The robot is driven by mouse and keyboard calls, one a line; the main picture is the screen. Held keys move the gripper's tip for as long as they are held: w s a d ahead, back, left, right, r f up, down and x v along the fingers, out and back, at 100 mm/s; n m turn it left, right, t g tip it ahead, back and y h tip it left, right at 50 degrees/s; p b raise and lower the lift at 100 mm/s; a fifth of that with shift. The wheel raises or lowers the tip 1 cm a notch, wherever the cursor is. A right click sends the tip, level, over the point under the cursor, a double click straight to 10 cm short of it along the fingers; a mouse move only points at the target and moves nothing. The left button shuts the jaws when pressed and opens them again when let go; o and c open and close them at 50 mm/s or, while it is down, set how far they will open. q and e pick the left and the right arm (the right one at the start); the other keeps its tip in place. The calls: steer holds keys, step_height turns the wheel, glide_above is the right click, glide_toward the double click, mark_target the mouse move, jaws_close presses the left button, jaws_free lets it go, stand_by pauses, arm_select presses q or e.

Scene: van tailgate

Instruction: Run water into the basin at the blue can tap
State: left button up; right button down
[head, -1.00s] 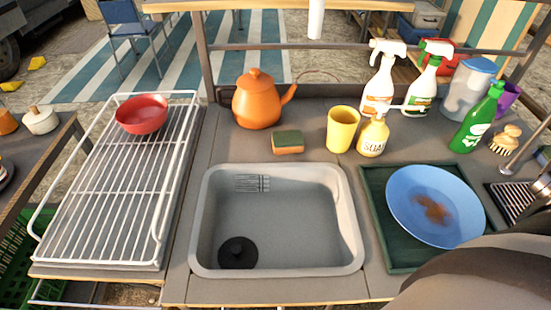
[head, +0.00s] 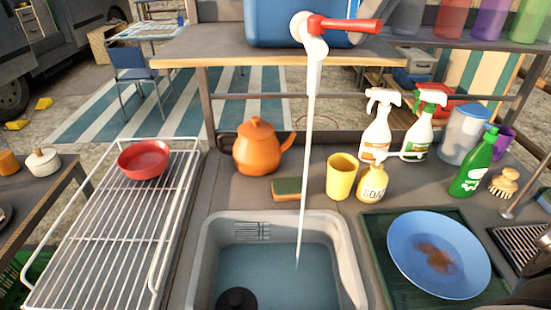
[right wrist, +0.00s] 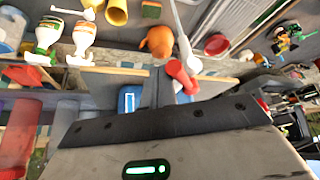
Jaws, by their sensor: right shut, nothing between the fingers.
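The blue can (head: 275,22) stands on the shelf above the counter, cut off by the top edge. Its white tap (head: 303,28) has a red lever (head: 345,24) pointing right. A white stream of water (head: 307,150) falls from the spout into the grey basin (head: 350,255). Bluish water (head: 270,270) covers the basin floor, and a black plug (head: 236,300) sits at its lower left. My right gripper (head: 376,28) is shut and empty at the lever's right end. In the right wrist view the red lever (right wrist: 183,76) is by its fingertips; contact is unclear. My left gripper is out of view.
A wire rack (head: 110,235) with a red bowl (head: 143,158) stands left of the basin. A kettle (head: 258,148), sponge (head: 287,189), yellow cup (head: 341,176) and soap bottle (head: 373,183) stand behind it. A stained blue plate (head: 438,252) lies on the right.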

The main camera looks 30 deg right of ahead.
steer(key=shift+s+a, duration=0.55)
steer(key=shift+s, duration=0.15)
steer(key=r+p, duration=0.1)
steer(key=r, duration=0.1)
steer(key=r+p, duration=0.1)
steer(key=r, duration=0.1)
steer(key=shift+w+d+r, duration=0.1)
steer(key=shift+w+r, duration=0.1)
steer(key=shift+r, duration=0.1)
steer(key=s+a, duration=0.1)
steer(key=a, duration=0.5)
steer(key=shift+s+f, duration=0.1)
steer(key=shift+f+b, duration=1.1)
steer(key=shift+f, duration=1.1)
